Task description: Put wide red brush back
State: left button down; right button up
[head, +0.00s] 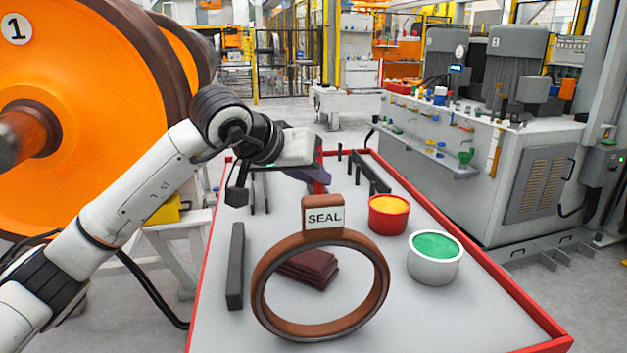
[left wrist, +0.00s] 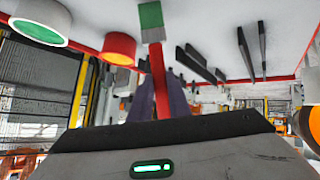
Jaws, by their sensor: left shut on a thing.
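My left gripper (head: 318,176) is shut on the wide red brush (left wrist: 157,68) over the far part of the red-rimmed table (head: 215,262). In the left wrist view the red handle sits between the purple-grey fingers of the gripper (left wrist: 160,88), and the wide bristles (left wrist: 151,16) are green. In the head view only a bit of the red brush (head: 319,187) shows; the gripper and arm hide the rest. I cannot tell whether the brush touches the table. My right gripper is not in view.
A red pot of yellow paint (head: 388,214) and a white pot of green paint (head: 435,257) stand right. A brown ring labelled SEAL (head: 320,240) stands in front, brown pads (head: 305,268) behind it. Dark bars (head: 370,172) stand at the back; a long dark block (head: 235,266) lies left.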

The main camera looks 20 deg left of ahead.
pick_arm(q)
jog(key=shift+f, duration=0.2)
jog(key=c, duration=1.7)
grip_release()
jog(key=shift+o, duration=0.2)
jog(key=shift+r, duration=0.2)
jog(key=v, duration=1.2)
jog(key=shift+p, duration=0.35)
jog(key=shift+f, duration=0.1)
